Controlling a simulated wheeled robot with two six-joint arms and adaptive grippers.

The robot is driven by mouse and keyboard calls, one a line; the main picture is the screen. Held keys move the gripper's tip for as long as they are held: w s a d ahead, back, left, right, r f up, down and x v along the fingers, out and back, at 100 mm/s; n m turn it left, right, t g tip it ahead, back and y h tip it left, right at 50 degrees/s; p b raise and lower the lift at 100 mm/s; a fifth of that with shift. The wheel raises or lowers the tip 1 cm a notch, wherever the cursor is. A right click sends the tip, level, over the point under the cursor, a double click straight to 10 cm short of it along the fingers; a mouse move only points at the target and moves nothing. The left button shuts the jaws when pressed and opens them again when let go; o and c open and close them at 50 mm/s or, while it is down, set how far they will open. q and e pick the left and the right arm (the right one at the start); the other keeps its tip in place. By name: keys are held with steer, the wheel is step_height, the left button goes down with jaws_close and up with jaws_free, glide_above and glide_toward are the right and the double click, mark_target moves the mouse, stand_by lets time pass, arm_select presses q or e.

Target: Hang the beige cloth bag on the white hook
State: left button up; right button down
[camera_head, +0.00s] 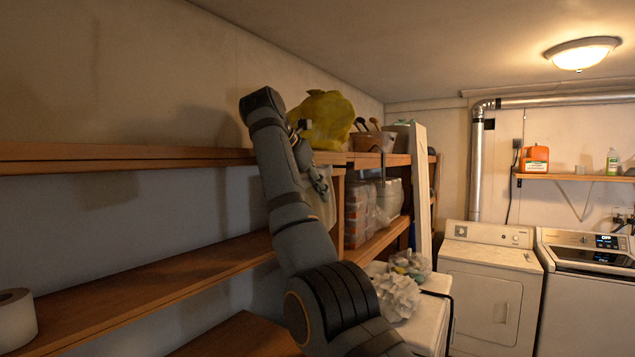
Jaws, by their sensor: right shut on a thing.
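My right arm reaches up in front of the wooden shelves, and my right gripper (320,182) is beside the upper shelf's end. It is shut on the beige cloth bag (325,207), which hangs below the fingers near the shelf's upright post. Much of the bag is hidden behind my arm. I cannot make out the white hook; my arm may cover it. My left gripper is not in view.
Wooden shelves (110,152) run along the left wall. A yellow bag (326,118) and a basket (372,141) sit on top. Clear bins (357,215) stand behind the post. A white roll (14,318) is at lower left. A dryer (490,290) and washer stand at right.

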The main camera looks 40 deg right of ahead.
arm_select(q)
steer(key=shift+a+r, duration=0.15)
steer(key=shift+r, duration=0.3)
arm_select(e)
steer(key=shift+w+a+f, duration=0.3)
steer(key=shift+w+f, duration=0.1)
steer(key=shift+w, duration=0.05)
steer(key=shift+f, duration=0.1)
steer(key=c, duration=1)
jaws_free()
steer(key=shift+c, duration=0.2)
steer(key=o, duration=0.3)
steer(key=shift+s+d, duration=0.1)
steer(key=shift+s, duration=0.05)
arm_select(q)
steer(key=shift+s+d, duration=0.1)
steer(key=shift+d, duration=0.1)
arm_select(e)
steer(key=shift+r, duration=0.2)
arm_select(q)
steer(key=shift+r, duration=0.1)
